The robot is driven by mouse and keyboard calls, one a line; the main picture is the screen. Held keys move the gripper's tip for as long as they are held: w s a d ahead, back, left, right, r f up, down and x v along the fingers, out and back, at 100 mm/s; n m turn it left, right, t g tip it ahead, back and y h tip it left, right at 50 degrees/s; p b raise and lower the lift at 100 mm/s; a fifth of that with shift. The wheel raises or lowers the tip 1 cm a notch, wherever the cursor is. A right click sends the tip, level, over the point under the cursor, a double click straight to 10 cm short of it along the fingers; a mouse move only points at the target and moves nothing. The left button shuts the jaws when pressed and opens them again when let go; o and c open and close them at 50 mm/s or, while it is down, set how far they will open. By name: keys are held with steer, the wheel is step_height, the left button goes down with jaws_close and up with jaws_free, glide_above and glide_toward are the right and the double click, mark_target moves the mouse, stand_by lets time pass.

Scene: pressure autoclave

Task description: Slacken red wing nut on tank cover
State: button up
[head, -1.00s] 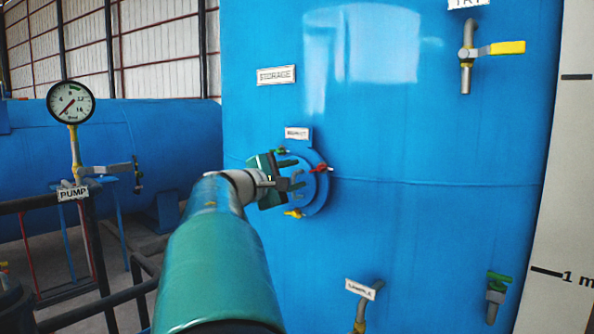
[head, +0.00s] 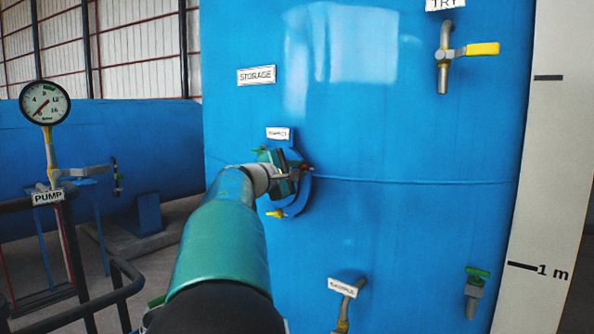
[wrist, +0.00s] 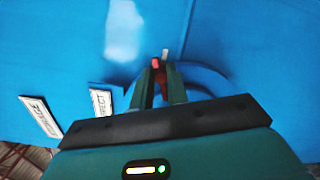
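My gripper (head: 294,170) is at the cover, reaching toward the red nut, and hides much of the cover's middle. In the wrist view the red nut (wrist: 156,66) shows between the tips of my gripper's two green fingers (wrist: 160,76). The fingers stand apart, one on each side of it. Whether either finger touches the nut is too small to tell.
A green wing nut (head: 258,150) is at the cover's upper left and a yellow one (head: 276,213) at its lower left. A label plate (head: 278,134) is just above the cover. A sample pipe (head: 345,300) juts out below.

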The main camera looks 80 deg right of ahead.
jaws_close()
steer(key=shift+n, duration=0.8)
steer(key=o, duration=0.6)
jaws_free()
steer(key=shift+o, duration=0.2)
steer(key=v, duration=1.3)
steer(key=shift+w+a, duration=0.2)
steer(key=shift+a, duration=0.15)
